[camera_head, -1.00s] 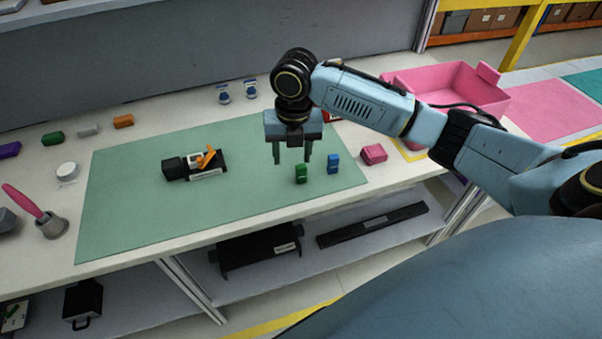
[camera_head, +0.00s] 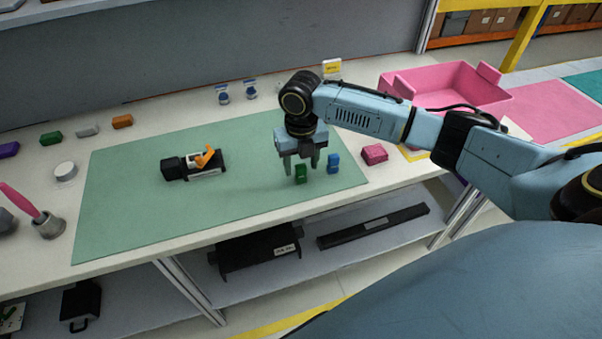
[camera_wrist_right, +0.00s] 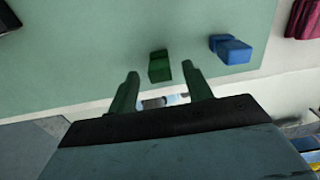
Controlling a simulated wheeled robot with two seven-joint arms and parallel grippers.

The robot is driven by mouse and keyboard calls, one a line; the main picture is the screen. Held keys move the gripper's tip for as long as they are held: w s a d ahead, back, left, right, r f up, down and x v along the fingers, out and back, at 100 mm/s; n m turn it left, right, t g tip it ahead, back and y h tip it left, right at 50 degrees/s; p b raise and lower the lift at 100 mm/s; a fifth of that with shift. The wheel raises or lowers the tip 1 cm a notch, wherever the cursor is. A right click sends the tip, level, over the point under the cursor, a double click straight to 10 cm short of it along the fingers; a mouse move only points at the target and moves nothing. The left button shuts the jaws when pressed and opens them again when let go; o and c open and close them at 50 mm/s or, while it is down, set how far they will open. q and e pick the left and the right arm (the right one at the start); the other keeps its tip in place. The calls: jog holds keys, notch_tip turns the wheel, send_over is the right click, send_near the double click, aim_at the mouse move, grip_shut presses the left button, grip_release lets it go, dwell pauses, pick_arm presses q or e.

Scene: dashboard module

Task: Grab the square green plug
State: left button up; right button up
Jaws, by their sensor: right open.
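The green plug (camera_head: 300,174) stands on the green mat (camera_head: 130,200) near its front right part. It also shows in the right wrist view (camera_wrist_right: 159,66), ahead of the fingertips and roughly between them. My right gripper (camera_head: 302,170) is open and empty, its fingers just above and behind the plug in the head view. In the wrist view its two fingers (camera_wrist_right: 163,80) are apart, with the plug not clasped. My left gripper is not in view.
A blue plug (camera_head: 333,163) stands close to the right of the green one. A pink block (camera_head: 374,154) lies farther right. A black device with an orange lever (camera_head: 194,165) sits on the mat's left. A pink bin (camera_head: 450,88) stands behind my right arm.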

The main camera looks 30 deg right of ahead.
aim_at(301, 165)
jog(key=shift+f, duration=1.6)
jog(key=shift+c, duration=0.3)
jog(key=c, duration=1)
jog(key=shift+r, duration=0.1)
